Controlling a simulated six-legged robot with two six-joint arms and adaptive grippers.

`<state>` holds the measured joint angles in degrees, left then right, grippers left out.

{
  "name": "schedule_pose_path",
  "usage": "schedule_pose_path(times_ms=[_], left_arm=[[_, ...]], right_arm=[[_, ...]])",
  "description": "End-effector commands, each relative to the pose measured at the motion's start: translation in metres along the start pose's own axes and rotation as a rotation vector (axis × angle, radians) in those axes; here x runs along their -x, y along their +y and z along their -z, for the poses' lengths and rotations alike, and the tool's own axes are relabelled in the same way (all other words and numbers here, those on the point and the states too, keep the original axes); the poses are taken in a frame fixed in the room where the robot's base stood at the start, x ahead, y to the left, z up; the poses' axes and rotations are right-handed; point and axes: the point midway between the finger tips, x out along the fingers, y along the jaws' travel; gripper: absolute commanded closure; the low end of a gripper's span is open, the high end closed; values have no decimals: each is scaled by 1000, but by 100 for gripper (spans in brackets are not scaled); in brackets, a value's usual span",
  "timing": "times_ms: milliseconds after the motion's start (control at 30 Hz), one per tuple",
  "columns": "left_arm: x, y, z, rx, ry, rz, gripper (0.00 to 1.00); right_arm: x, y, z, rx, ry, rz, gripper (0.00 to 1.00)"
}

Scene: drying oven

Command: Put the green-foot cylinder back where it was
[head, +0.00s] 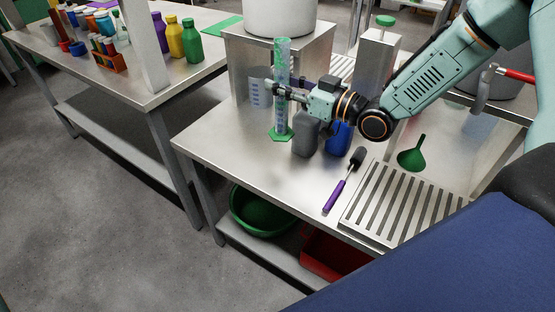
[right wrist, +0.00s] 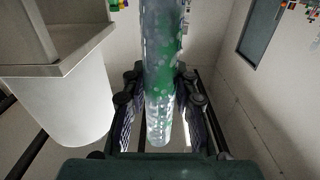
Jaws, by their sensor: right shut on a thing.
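The green-foot cylinder (head: 282,62) is a tall clear tube with a green foot (head: 281,134). It stands upright in the head view at the back left part of the steel table. I cannot tell whether its foot touches the table top. My right gripper (head: 279,92) is shut on the tube around its middle, coming from the right. In the right wrist view the tube (right wrist: 160,75) runs between the two fingers. My left gripper is not in view.
A purple-handled brush (head: 334,196), a green funnel (head: 413,153) and a slatted rack (head: 400,205) lie nearer. The front left table top is clear.

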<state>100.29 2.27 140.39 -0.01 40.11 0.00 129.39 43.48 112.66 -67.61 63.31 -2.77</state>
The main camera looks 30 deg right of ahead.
Motion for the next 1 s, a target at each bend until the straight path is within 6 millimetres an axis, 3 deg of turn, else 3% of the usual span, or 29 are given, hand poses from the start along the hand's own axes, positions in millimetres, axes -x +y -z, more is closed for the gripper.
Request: schedule_pose_path(times_ms=[133,400,633,833,1000], left_arm=[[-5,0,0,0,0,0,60],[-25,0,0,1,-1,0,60],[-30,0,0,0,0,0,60],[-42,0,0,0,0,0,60],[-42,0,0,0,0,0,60]], right_arm=[[2,-2,-14,0,-3,7,100],[4,-2,-61,0,-2,6,100],[4,-2,-76,1,-1,6,100],[3,-2,-104,1,-2,6,100],[1,-1,-104,1,1,6,100]])
